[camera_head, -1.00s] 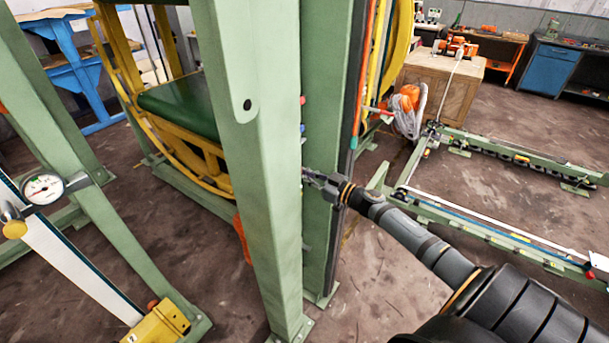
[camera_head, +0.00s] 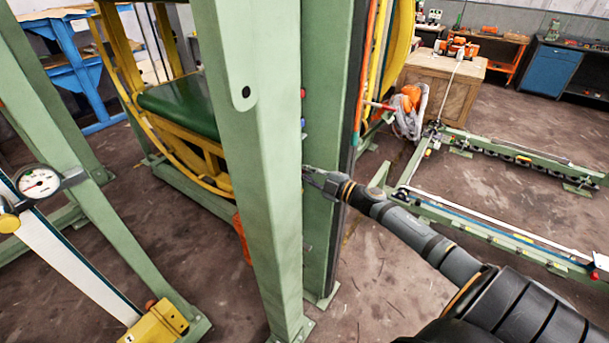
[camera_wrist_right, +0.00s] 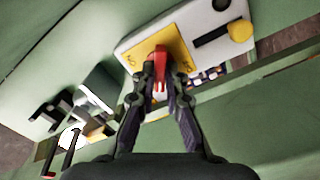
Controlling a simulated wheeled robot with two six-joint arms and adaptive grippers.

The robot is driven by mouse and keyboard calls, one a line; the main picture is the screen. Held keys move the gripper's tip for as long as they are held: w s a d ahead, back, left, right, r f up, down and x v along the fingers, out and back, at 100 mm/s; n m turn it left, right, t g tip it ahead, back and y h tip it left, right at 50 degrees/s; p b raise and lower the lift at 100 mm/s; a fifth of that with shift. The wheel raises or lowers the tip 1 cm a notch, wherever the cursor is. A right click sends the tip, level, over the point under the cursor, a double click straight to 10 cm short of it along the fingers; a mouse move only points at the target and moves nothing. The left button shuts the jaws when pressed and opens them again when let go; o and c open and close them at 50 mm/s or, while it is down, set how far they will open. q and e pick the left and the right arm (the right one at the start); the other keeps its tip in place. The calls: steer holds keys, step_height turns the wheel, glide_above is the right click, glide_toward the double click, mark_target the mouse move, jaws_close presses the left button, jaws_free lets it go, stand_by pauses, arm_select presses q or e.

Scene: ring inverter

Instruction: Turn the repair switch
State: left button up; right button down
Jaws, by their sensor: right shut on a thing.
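The repair switch, a red handle (camera_wrist_right: 160,68) on a yellow plate (camera_wrist_right: 138,57), shows in the right wrist view on a white panel (camera_wrist_right: 210,18). My right gripper (camera_wrist_right: 158,88) has its two fingers on either side of the red handle and is shut on it. In the head view my right gripper (camera_head: 312,178) reaches in behind the edge of the front green post (camera_head: 255,170). The switch itself is hidden there by the post. My left gripper is in neither view.
Beside the switch on the panel are a yellow knob (camera_wrist_right: 240,30) and a dark slot. Black handles (camera_wrist_right: 55,108) stick out at the left of the wrist view. A second green post (camera_head: 325,130) stands close to my right gripper. Open floor (camera_head: 400,270) lies right of the posts.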

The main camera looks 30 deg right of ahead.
steer(key=n+b, duration=0.2)
steer(key=n, duration=0.4)
steer(key=shift+f, duration=0.15)
stand_by(0.4)
steer(key=c, duration=1.4)
jaws_free()
steer(key=shift+a, duration=0.1)
